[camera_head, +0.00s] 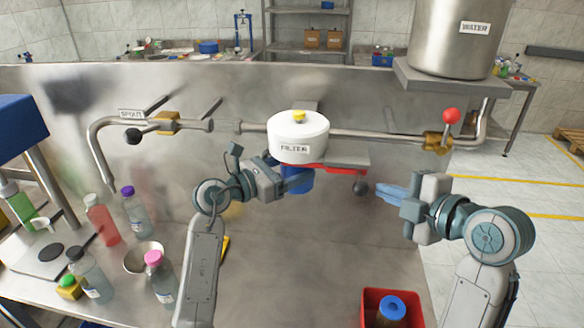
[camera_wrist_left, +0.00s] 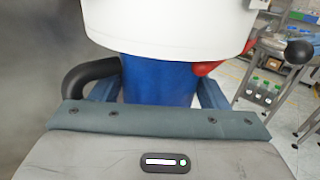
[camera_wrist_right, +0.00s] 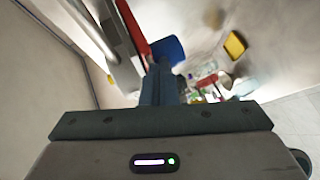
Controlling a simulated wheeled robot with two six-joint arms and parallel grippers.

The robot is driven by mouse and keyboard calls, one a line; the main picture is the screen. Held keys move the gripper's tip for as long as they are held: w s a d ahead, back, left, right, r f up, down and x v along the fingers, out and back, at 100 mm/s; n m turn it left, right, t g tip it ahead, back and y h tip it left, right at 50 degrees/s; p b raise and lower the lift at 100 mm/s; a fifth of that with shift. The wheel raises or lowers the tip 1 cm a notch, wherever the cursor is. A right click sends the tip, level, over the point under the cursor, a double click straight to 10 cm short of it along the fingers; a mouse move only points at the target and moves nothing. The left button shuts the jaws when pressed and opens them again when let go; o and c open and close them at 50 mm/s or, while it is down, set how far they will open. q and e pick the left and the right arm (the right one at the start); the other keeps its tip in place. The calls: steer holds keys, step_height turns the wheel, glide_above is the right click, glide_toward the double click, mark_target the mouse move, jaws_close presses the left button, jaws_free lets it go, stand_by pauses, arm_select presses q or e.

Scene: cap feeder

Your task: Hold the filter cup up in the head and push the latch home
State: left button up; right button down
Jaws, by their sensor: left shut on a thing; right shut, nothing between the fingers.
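The white filter head (camera_head: 298,126), with a yellow knob on top, sits on the pipe in front of the steel panel. The blue filter cup (camera_head: 300,185) is directly under the head. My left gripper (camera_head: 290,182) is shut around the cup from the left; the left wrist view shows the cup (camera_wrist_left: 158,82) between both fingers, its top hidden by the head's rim. The red latch (camera_head: 338,168) reaches right from under the head, with a black ball (camera_head: 361,188) at its end. My right gripper (camera_head: 386,191) is shut and empty, just right of the ball and apart from it.
Bottles, including a red one (camera_head: 102,222), and a metal bowl (camera_head: 143,257) crowd the left worktop. A red-knobbed valve (camera_head: 451,117) is on the pipe at right.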

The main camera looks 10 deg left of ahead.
arm_select(q)
steer(key=shift+d, duration=0.1)
arm_select(e)
steer(key=shift+d, duration=0.55)
arm_select(q)
steer(key=o, duration=1.1)
steer(key=shift+o, duration=0.2)
